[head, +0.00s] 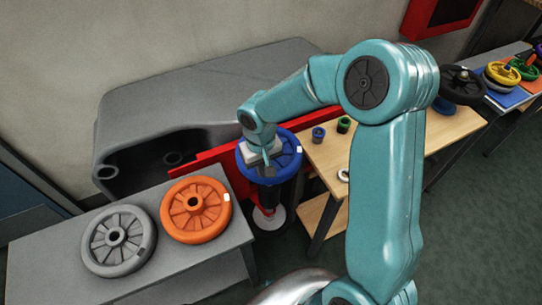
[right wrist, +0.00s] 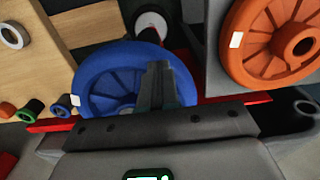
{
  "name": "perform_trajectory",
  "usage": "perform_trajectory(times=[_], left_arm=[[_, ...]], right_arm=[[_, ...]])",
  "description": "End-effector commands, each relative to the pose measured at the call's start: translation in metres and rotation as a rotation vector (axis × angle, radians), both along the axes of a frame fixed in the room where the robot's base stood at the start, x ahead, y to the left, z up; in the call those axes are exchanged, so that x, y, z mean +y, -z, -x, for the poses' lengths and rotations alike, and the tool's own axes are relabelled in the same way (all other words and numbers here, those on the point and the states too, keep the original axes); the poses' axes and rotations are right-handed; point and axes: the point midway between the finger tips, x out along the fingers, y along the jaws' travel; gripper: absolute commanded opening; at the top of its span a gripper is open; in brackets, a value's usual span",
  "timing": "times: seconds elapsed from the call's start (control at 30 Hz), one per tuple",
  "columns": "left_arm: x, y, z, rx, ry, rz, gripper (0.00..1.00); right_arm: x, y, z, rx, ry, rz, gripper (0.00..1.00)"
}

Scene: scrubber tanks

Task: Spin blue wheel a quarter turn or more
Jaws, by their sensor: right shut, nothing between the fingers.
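The blue wheel (head: 287,160) sits flat on a dark post between the grey bench and the wooden table, with a white mark on its right rim. In the right wrist view the blue wheel (right wrist: 92,72) has its white mark at the lower left. My right gripper (head: 264,160) is over the wheel's left-centre part and hides some of its spokes. Its fingers (right wrist: 158,80) are shut and reach down over the wheel between hub and rim, with nothing between them. Whether they touch a spoke cannot be told. My left gripper is not in view.
An orange wheel (head: 222,210) and a grey wheel (head: 96,252) lie on the grey bench (head: 190,272) to the left. A red bar (head: 215,153) runs behind the blue wheel. Small coloured rings and a white ring (head: 343,175) are on the wooden table (head: 325,155).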

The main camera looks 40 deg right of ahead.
Motion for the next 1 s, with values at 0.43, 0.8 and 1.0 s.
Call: perform_trajectory(times=[0.43,0.8,1.0], left_arm=[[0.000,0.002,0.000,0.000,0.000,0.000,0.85],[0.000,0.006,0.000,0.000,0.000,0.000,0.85],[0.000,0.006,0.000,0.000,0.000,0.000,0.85]], right_arm=[[-0.011,-0.001,0.012,-0.001,0.001,0.000,0.00],[-0.029,0.001,0.024,-0.001,0.002,0.000,0.00],[-0.029,0.001,0.024,-0.001,0.001,0.000,0.00]])
